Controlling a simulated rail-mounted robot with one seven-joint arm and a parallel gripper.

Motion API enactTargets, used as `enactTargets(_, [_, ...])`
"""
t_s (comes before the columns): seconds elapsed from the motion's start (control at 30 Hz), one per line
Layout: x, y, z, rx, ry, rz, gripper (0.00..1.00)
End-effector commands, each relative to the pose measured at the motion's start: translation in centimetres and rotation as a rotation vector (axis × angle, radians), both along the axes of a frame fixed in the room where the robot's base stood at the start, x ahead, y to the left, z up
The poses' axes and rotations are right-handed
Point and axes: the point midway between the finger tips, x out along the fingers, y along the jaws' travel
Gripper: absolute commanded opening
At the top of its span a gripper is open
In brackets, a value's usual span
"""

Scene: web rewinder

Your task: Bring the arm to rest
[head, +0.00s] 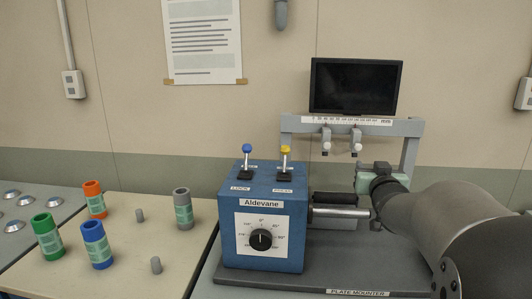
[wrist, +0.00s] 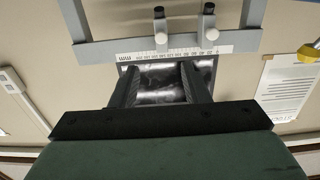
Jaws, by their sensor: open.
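My gripper (wrist: 158,82) is open in the wrist view, with its two dark fingers apart and nothing held between them. In the head view, my arm comes in from the lower right and ends at the grey-green gripper body (head: 366,180), in front of the grey gantry. The fingers cannot be made out there. Behind the fingers in the wrist view, which looks upside down, are the dark monitor (wrist: 160,94) and the gantry's ruler strip (wrist: 184,52).
The blue Aldevane box (head: 262,232) with a dial and two levers stands left of my arm, beside a metal roller (head: 340,212). The gantry (head: 410,150) carries two small clamps. Orange, green, blue and grey sleeves stand on the left table (head: 125,265).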

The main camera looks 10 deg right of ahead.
Motion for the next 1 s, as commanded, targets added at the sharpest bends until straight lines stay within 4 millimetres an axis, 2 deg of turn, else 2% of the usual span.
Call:
enactTargets(0.07, [-0.3, 1.2, -0.6, 0.017, 0.053, -0.001, 0.42])
enactTargets(0.17, [-1.5, 4.2, -3.0, 0.062, 0.213, -0.003, 0.42])
enactTargets(0.27, [-4.8, 8.9, -6.8, 0.117, 0.463, 0.014, 0.42])
enactTargets(0.37, [-9.7, 13.6, -10.6, 0.16, 0.727, 0.051, 0.42])
enactTargets(0.4, [-11.9, 15.4, -11.9, 0.173, 0.828, 0.071, 0.42])
enactTargets(0.5, [-17.7, 19.2, -14.3, 0.195, 1.064, 0.129, 0.42])
enactTargets(0.6, [-23.0, 21.9, -15.7, 0.204, 1.26, 0.187, 0.42])
enactTargets(0.7, [-27.0, 23.6, -16.3, 0.208, 1.403, 0.232, 0.42])
enactTargets(0.8, [-29.5, 24.5, -16.6, 0.209, 1.487, 0.26, 0.42])
enactTargets(0.9, [-30.4, 24.8, -16.8, 0.21, 1.522, 0.272, 0.42])
enactTargets(1.0, [-30.5, 24.8, -16.8, 0.21, 1.526, 0.273, 0.42])
